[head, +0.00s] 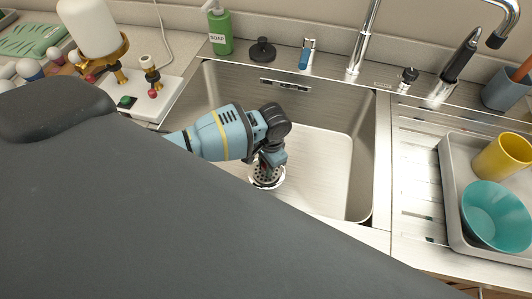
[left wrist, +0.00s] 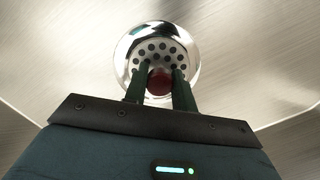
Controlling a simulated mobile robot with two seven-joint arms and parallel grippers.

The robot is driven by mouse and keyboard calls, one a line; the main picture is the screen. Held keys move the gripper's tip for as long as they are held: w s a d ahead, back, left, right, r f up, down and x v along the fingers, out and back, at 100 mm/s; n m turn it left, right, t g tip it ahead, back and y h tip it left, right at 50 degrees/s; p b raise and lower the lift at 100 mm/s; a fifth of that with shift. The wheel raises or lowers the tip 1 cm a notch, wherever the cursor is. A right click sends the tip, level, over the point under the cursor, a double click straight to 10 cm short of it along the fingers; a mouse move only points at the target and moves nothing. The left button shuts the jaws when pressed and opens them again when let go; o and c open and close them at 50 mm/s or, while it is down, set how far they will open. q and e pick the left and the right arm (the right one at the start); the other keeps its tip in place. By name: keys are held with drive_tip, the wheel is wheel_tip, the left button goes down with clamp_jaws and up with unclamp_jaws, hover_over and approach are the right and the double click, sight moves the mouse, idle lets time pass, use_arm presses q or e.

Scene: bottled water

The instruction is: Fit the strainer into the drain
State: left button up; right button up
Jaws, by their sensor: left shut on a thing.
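The strainer (left wrist: 160,50) is a round shiny metal piece with dark holes and a red knob (left wrist: 160,82). My left gripper (left wrist: 160,92) is shut on the knob, one finger on each side. In the head view, my left gripper (head: 268,165) points down into the sink, with the strainer (head: 267,181) below its fingers near the sink floor. No separate drain opening shows; the strainer and gripper cover that spot. I cannot tell whether the strainer sits in the drain or just above it. My right gripper is not in view.
The steel sink (head: 325,150) has walls around my left gripper. A soap bottle (head: 220,30), a black stopper-like piece (head: 262,50) and the tap (head: 362,40) stand along the back. A tray (head: 455,200) with a teal bowl (head: 495,215) and yellow cup (head: 503,157) is at right.

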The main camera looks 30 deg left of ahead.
use_arm(q)
drive_tip(key=shift+s+d+f, duration=0.2)
drive_tip(key=shift+f, duration=0.05)
